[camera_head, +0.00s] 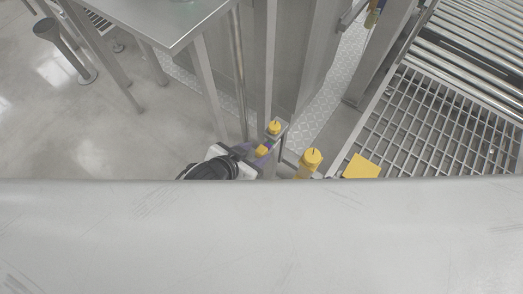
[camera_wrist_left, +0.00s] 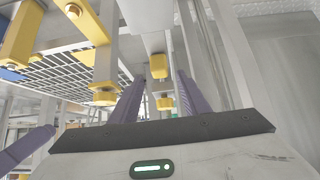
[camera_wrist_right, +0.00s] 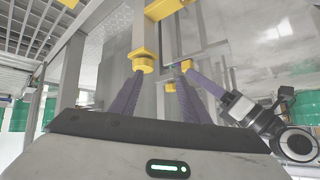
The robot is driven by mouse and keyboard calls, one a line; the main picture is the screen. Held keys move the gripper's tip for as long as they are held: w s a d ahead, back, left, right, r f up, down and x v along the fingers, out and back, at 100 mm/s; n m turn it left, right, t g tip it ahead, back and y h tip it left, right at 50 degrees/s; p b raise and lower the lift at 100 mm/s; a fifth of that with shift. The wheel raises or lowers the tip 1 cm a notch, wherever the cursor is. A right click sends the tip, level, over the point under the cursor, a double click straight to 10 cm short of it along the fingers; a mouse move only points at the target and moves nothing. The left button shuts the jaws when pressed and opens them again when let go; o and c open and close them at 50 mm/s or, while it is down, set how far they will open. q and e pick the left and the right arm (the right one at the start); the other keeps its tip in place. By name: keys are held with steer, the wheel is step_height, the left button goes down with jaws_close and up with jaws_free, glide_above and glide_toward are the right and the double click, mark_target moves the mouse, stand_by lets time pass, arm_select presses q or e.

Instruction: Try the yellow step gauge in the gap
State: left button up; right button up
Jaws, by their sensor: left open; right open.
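Several yellow parts show, and I cannot tell which is the step gauge; the gap cannot be made out either. In the head view, a yellow-capped part (camera_head: 273,128) stands just beyond my left gripper (camera_head: 262,150), whose purple fingers are open. Another yellow-capped post (camera_head: 312,160) and a flat yellow piece (camera_head: 361,167) are to its right. In the left wrist view, a yellow block (camera_wrist_left: 158,66) appears between the open fingers, apparently beyond them. My right gripper (camera_wrist_right: 161,75) is open; a yellow collar (camera_wrist_right: 142,60) appears near its left fingertip. The head view hides this gripper.
A broad pale surface (camera_head: 260,235) fills the lower head view and hides what is below. A steel table (camera_head: 165,20) stands at upper left, with metal posts near my left gripper. A grating (camera_head: 430,120) and rollers (camera_head: 475,45) are at right. Open floor (camera_head: 60,125) lies left.

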mark_target(261, 150)
arm_select(q)
steer(key=b+x, duration=0.1)
steer(key=x, duration=0.4)
steer(key=shift+b, duration=0.3)
steer(key=shift+r, duration=0.1)
jaws_close()
